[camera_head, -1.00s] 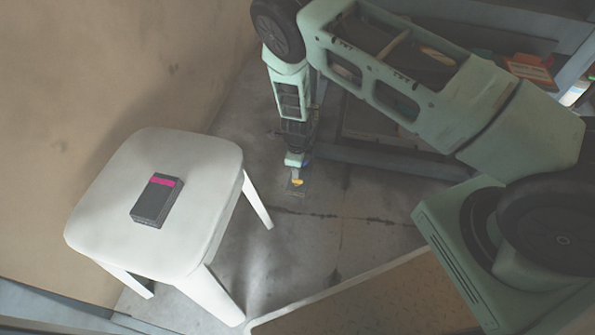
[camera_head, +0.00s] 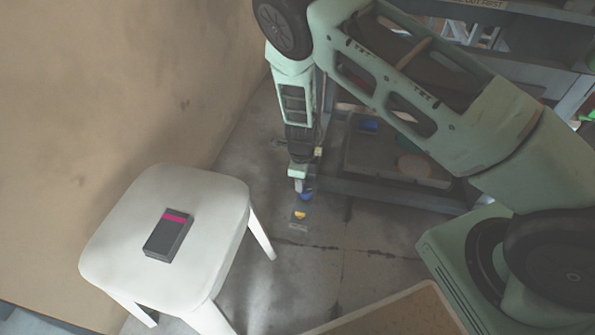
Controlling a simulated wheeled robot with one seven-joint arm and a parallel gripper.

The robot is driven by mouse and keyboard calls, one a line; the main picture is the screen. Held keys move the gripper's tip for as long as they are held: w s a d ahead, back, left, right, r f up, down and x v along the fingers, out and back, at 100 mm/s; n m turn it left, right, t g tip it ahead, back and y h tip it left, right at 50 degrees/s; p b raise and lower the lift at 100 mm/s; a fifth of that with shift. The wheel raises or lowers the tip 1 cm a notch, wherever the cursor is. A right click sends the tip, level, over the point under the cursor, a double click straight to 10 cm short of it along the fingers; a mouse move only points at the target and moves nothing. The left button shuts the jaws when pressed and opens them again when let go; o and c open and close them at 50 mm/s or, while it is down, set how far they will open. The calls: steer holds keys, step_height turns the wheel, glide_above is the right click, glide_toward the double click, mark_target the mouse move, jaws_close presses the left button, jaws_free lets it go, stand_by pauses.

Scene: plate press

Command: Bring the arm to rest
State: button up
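My pale green arm hangs over the right side of the view, and its forearm points down at the middle. My gripper (camera_head: 299,185) is at its lower end, pointing down above the floor. It is small and seen from above, so I cannot tell whether its fingers are open or shut.
A white stool (camera_head: 229,204) stands at the left by the tan wall (camera_head: 90,90), with a dark grey box with a pink band (camera_head: 168,236) on it. A dark rack (camera_head: 380,190) stands behind my arm.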

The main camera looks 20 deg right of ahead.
steer(key=s+a+r+n+y, duration=0.1)
steer(key=s+a+r+n, duration=0.35)
steer(key=r, duration=0.35)
steer(key=s+a+r+n+g+y, duration=0.1)
steer(key=s+a+r+n, duration=0.25)
steer(key=r+n, duration=0.35)
steer(key=s+a+r+n+y, duration=0.1)
steer(key=s+a+r+n, duration=0.3)
steer(key=r, duration=0.4)
steer(key=s+d+r+n+t+h, duration=0.1)
steer(key=s+d+r+n, duration=0.2)
steer(key=s+r+n, duration=0.45)
steer(key=s+d+r+n+h, duration=0.1)
steer(key=s+d+r+n, duration=0.1)
steer(key=s+r+n, duration=0.55)
step_height(320, 180, up, 32)
steer(key=s+n+p, duration=0.1)
steer(key=n+p, duration=0.1)
steer(key=p, duration=3.1)
steer(key=shift+s+d+p, duration=0.15)
steer(key=shift+s+p, duration=0.25)
steer(key=shift+f, duration=0.1)
